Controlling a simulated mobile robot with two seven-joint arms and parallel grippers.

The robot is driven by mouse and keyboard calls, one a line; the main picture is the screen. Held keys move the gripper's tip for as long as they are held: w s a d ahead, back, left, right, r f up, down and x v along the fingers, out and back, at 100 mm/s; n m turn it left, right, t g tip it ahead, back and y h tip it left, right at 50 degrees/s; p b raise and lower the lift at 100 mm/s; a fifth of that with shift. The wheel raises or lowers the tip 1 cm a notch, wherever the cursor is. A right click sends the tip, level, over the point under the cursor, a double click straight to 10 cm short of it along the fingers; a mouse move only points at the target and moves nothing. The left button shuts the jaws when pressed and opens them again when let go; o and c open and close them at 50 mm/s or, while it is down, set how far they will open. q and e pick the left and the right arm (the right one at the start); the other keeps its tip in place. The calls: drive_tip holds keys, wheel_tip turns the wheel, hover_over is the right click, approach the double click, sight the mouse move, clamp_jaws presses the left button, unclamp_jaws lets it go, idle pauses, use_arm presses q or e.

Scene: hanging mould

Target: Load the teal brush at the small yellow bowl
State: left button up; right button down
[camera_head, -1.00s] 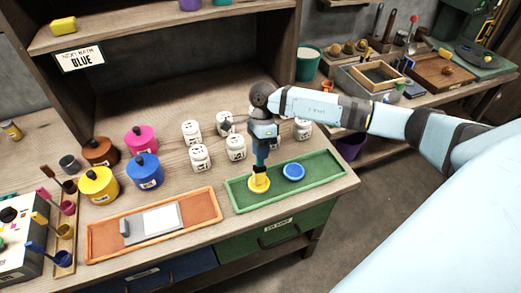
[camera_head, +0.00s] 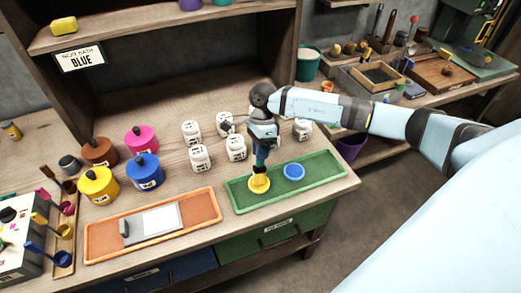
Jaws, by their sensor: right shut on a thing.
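The small yellow bowl (camera_head: 259,186) sits at the left part of the green tray (camera_head: 325,177). My right gripper (camera_head: 262,150) is above the bowl, pointing down. It is shut on the teal brush (camera_head: 261,160), whose lower end reaches down to the yellow bowl. The gripper hides the upper part of the brush, and I cannot make out how deep the tip sits. My left gripper is out of view.
A small blue bowl (camera_head: 294,171) sits to the right in the same tray. White jars (camera_head: 236,147) stand behind. An orange tray (camera_head: 192,220) with a grey block and white sheet lies to the left. Yellow (camera_head: 98,186) and blue (camera_head: 144,172) pots stand further left.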

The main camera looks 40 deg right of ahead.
drive_tip(key=shift+r+p, duration=0.5)
drive_tip(key=shift+r, duration=0.45)
drive_tip(key=shift+r+p, duration=1.05)
drive_tip(key=shift+r, duration=1.5)
drive_tip(key=s+a+r+n+h+p, duration=0.2)
drive_tip(key=a+r+n+h, duration=0.1)
drive_tip(key=n, duration=0.7)
drive_tip(key=s+a+r+n+t+h+p, duration=0.1)
drive_tip(key=s+a+r+n+h+p, duration=0.1)
drive_tip(key=a+r+n, duration=0.4)
drive_tip(key=n+h, duration=0.1)
drive_tip(key=n, duration=0.4)
drive_tip(key=shift+s+a+p, duration=0.15)
drive_tip(key=shift+s+p, duration=0.15)
drive_tip(key=shift+s, duration=0.05)
